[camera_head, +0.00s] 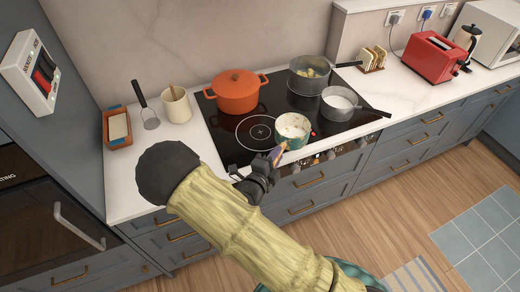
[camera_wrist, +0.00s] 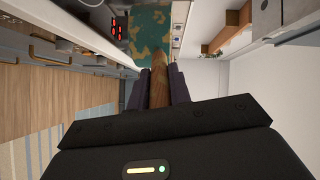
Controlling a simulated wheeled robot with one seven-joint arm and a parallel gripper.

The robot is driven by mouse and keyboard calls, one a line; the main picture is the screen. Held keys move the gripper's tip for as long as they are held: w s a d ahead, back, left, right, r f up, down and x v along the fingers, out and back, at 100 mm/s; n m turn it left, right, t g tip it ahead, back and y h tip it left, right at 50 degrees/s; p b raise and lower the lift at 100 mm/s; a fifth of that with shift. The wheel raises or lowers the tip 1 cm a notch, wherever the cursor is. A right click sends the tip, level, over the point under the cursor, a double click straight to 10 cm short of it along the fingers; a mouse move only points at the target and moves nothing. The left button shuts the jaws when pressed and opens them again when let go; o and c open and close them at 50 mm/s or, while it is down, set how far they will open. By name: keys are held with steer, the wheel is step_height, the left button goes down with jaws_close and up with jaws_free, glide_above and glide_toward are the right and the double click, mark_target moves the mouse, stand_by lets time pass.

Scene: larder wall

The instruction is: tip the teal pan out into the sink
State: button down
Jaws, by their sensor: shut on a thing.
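The teal pan (camera_head: 294,129) is at the front edge of the hob, upright, with whitish contents showing inside. Its teal side, with tan patches, shows in the wrist view (camera_wrist: 150,38). My gripper (camera_head: 277,153) is shut on the pan's wooden handle (camera_wrist: 159,85), which lies between the two dark fingers in the wrist view. I cannot tell whether the pan rests on the hob or is just above it. I cannot make out a sink in either view.
An orange lidded pot (camera_head: 236,92), a grey pot with food (camera_head: 311,75) and a grey saucepan (camera_head: 341,103) stand on the black hob (camera_head: 228,126). A red toaster (camera_head: 432,58) and toast rack (camera_head: 373,59) stand right.

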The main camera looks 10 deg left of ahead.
steer(key=s+d+f+m+g+h+b, duration=0.1)
steer(key=s+d+f+h+b, duration=0.1)
steer(key=d+f+b, duration=0.8)
steer(key=s+d+f, duration=0.1)
steer(key=d+f, duration=0.7)
steer(key=f, duration=0.3)
steer(key=shift+d+f, duration=0.2)
steer(key=shift+f, duration=0.1)
